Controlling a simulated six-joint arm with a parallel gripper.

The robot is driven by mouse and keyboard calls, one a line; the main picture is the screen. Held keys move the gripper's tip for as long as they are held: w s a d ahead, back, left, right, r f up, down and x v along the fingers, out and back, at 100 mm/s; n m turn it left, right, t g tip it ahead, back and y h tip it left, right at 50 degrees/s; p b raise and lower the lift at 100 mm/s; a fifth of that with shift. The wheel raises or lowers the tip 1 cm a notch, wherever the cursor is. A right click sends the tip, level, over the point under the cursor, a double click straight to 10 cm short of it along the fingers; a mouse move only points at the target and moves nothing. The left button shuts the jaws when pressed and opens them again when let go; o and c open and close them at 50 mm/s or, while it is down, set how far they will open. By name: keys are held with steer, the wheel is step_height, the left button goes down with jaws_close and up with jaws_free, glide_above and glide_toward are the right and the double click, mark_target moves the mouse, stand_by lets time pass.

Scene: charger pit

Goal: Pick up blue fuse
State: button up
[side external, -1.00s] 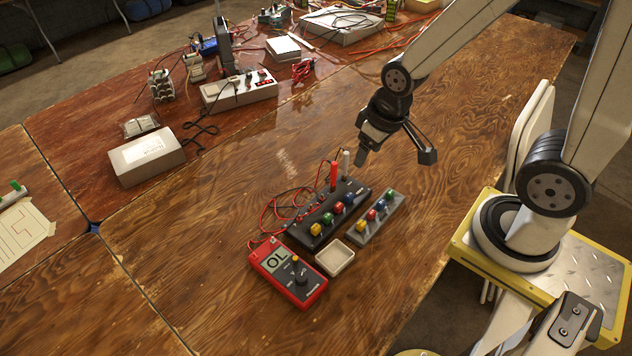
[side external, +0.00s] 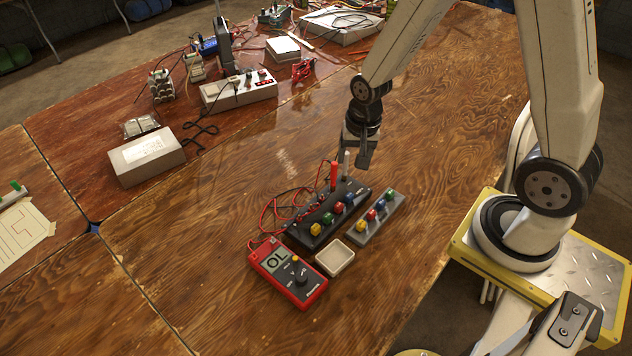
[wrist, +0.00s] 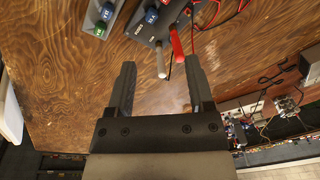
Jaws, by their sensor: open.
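Two blue fuses are in view. One blue fuse (side external: 349,197) sits in the black block (side external: 303,241), in a row with yellow, green and red fuses. It also shows in the wrist view (wrist: 152,15). The other blue fuse (side external: 381,204) sits in the grey block (side external: 365,238) between a red and a green fuse; it shows at the wrist view's top edge (wrist: 107,11). My gripper (side external: 357,156) is open and empty, above the table behind the blocks. In the wrist view my gripper (wrist: 159,70) shows its two fingers spread, with both blue fuses beyond the fingertips.
A red probe (side external: 333,176) and a pale probe (side external: 345,163) stand upright at the black block's far end, close below my gripper. A red multimeter (side external: 310,291) and an empty square tray (side external: 335,271) lie in front. Red and black leads loop left. The table right of the blocks is clear.

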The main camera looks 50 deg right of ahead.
mark_target(350, 193)
steer(key=d+f+m, duration=0.1)
steer(key=f+m, duration=0.2)
steer(key=w+d+f+m, duration=0.1)
steer(key=f+m, duration=0.2)
steer(key=w+d+f+m+g, duration=0.1)
steer(key=f+m, duration=0.1)
steer(key=f, duration=0.1)
steer(key=shift+w+d+f+m, duration=0.1)
steer(key=shift+w+d+m, duration=0.05)
steer(key=shift+d+m, duration=0.2)
steer(key=shift+f, duration=0.1)
steer(key=shift+f, duration=1.2)
steer(key=shift+f, duration=2.6)
jaws_close()
